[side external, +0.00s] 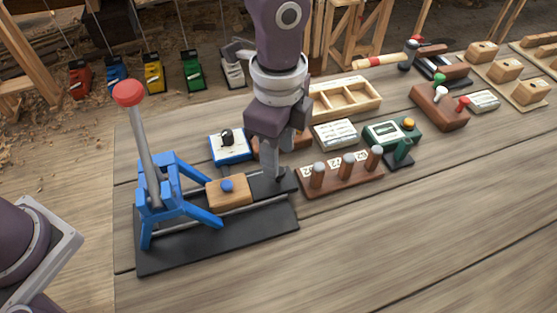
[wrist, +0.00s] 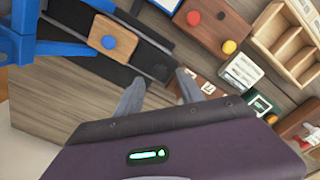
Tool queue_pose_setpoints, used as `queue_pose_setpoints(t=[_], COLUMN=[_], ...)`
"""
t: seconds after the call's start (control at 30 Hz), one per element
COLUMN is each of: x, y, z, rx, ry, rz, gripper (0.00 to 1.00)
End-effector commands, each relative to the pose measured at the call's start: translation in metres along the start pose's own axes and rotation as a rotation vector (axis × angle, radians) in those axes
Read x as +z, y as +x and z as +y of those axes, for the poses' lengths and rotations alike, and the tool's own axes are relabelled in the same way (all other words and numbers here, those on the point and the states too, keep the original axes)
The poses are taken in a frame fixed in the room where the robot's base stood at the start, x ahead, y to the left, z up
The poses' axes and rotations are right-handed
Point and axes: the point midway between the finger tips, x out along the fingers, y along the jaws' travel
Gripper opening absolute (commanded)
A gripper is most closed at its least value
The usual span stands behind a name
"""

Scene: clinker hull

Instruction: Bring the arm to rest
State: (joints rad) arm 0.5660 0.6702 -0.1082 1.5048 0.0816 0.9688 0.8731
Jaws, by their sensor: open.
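My gripper (side external: 277,176) points down over the right end of a black-based fixture (side external: 262,226). In the wrist view its two grey fingers (wrist: 160,88) stand apart with nothing between them. The fixture has a blue frame (side external: 172,190), a lever with a red knob (side external: 128,93) standing up and leaning slightly left, and a wooden block with a blue button (side external: 227,186) on its rails. The block also shows in the wrist view (wrist: 111,41), left of the fingers. I cannot tell whether the fingertips touch the fixture.
Close by stand a blue box with a black knob (side external: 229,146), a brown rack with several grey-topped pegs (side external: 342,172), a green device with a yellow button (side external: 394,134) and a divided wooden tray (side external: 346,97). The table's front right (side external: 420,250) is clear.

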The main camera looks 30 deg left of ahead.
Motion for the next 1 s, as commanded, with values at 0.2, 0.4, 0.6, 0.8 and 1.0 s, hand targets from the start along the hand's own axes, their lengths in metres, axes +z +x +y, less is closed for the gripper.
queue_pose_setpoints(t=[0.2,0.4,0.6,0.8,1.0], x=[0.000,0.000,0.000,0.044,0.198], y=[-0.032,-0.034,-0.033,-0.067,-0.147], z=[0.000,0.000,0.000,-0.008,0.025], rx=[-0.001,0.001,0.001,-0.057,-0.220], ry=[0.000,0.000,0.000,-0.232,-1.166], rz=[0.001,-0.001,-0.001,0.029,0.235], gripper=[0.45,0.45,0.45,0.45,0.45])
